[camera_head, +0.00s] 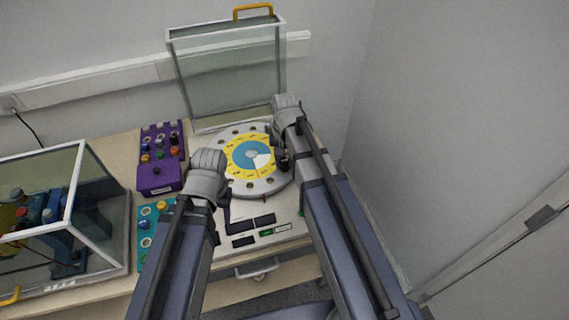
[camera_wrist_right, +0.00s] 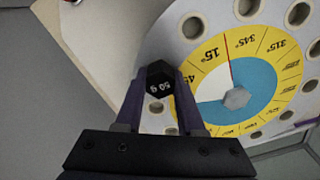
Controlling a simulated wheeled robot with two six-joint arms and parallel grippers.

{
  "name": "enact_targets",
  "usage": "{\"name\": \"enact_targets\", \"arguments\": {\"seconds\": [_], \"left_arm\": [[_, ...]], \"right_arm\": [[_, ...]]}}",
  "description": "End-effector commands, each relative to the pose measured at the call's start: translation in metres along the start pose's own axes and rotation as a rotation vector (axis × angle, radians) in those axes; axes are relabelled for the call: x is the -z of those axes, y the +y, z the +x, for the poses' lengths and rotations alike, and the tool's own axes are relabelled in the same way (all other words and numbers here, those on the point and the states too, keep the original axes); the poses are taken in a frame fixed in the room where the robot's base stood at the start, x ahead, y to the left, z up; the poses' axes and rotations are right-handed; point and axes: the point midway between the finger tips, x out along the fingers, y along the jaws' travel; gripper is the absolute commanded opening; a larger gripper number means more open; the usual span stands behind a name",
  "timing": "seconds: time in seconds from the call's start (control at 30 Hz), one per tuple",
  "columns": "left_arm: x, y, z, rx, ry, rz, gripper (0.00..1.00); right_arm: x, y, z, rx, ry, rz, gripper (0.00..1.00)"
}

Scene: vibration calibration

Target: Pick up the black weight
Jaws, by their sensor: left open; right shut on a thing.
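A black hexagonal weight (camera_wrist_right: 160,72) marked "50 g" is between the fingers of my right gripper (camera_wrist_right: 160,92), which is shut on it. In the right wrist view it is over the rim of the round dial plate (camera_wrist_right: 183,60), beside the 45° marking; I cannot tell whether it touches the plate. In the head view my right gripper (camera_head: 284,152) is at the right edge of the plate (camera_head: 270,183), partly hidden by its arm. My left gripper (camera_head: 224,203) is open at the lower left of the plate, mostly hidden by its wrist.
A purple rack (camera_head: 158,178) with coloured pieces and a teal board (camera_head: 148,262) stand left of the plate. A glass case (camera_head: 100,205) is at far left. A raised clear cover (camera_head: 228,75) with a yellow handle stands behind the plate. A wall is close on the right.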

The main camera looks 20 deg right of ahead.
Motion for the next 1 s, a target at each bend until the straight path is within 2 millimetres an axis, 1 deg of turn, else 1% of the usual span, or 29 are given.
{"name": "enact_targets", "arguments": {"seconds": [0.17,0.33,0.47,0.8,0.9,1.0], "left_arm": [[0.000,0.000,-0.004,0.000,0.000,0.000,0.50],[-0.001,-0.002,-0.017,0.000,0.000,0.000,0.50],[-0.002,-0.003,-0.034,0.000,0.000,0.001,0.50],[-0.005,-0.008,-0.087,-0.001,0.000,-0.002,0.50],[-0.006,-0.009,-0.096,-0.001,0.000,-0.005,0.50],[-0.006,-0.009,-0.100,-0.002,0.000,-0.007,0.50]], "right_arm": [[0.000,0.000,-0.004,0.000,0.000,0.000,0.00],[0.000,0.000,-0.017,0.000,0.000,0.000,0.00],[0.000,0.000,-0.034,0.000,0.000,0.000,0.00],[0.000,0.000,-0.087,0.000,0.000,0.000,0.00],[0.000,0.000,-0.097,0.000,0.000,0.000,0.00],[0.000,0.000,-0.101,0.000,0.000,0.000,0.00]]}}
